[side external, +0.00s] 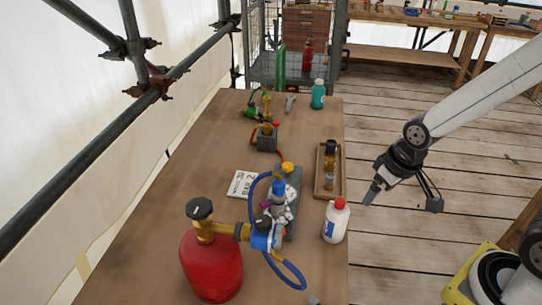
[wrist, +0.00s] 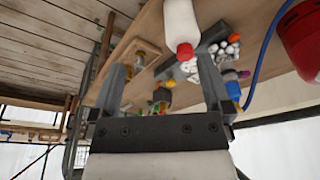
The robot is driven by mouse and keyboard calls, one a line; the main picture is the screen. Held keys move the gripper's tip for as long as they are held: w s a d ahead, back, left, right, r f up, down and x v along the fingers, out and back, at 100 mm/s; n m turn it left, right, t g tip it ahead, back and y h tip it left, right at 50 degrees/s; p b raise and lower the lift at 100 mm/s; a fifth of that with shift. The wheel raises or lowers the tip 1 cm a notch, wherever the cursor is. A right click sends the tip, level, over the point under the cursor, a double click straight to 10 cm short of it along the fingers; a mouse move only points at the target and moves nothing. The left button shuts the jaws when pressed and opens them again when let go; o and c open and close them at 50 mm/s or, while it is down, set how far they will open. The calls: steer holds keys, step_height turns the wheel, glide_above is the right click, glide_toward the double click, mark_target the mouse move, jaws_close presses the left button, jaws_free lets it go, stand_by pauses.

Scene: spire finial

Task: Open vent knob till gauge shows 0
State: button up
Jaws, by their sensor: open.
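A grey block (side external: 292,200) on the workbench carries blue, yellow and purple fittings; I cannot tell which is the vent knob. Its yellow knob (side external: 288,168) is at the far end, with a blue part (side external: 278,188) close by. Purple (wrist: 243,74) and blue (wrist: 233,90) fittings show at the right of the wrist view. No gauge needle is readable. A white card (side external: 242,184) with printing lies left of the block. My gripper (side external: 403,199) is open and empty, right of the bench and apart from the fittings; its fingers also show in the wrist view (wrist: 160,66).
A red cylinder (side external: 210,262) with a brass valve and blue hose (side external: 290,272) stands at the front. A white red-capped bottle (side external: 334,224) and wooden tray (side external: 320,188) stand along the right edge. A teal bottle (side external: 318,97) is at the far end. Scaffold poles (side external: 120,100) run along the left.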

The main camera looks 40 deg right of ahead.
stand_by(0.4)
steer(key=shift+c, duration=1)
steer(key=m+h, duration=0.4)
steer(key=m, duration=0.8)
glide_toward(288, 165)
steer(key=shift+w+d+f, duration=0.15)
steer(key=shift+w+f, duration=0.1)
steer(key=shift+f, duration=0.2)
steer(key=shift+x, duration=3.9)
steer(key=shift+s, duration=0.15)
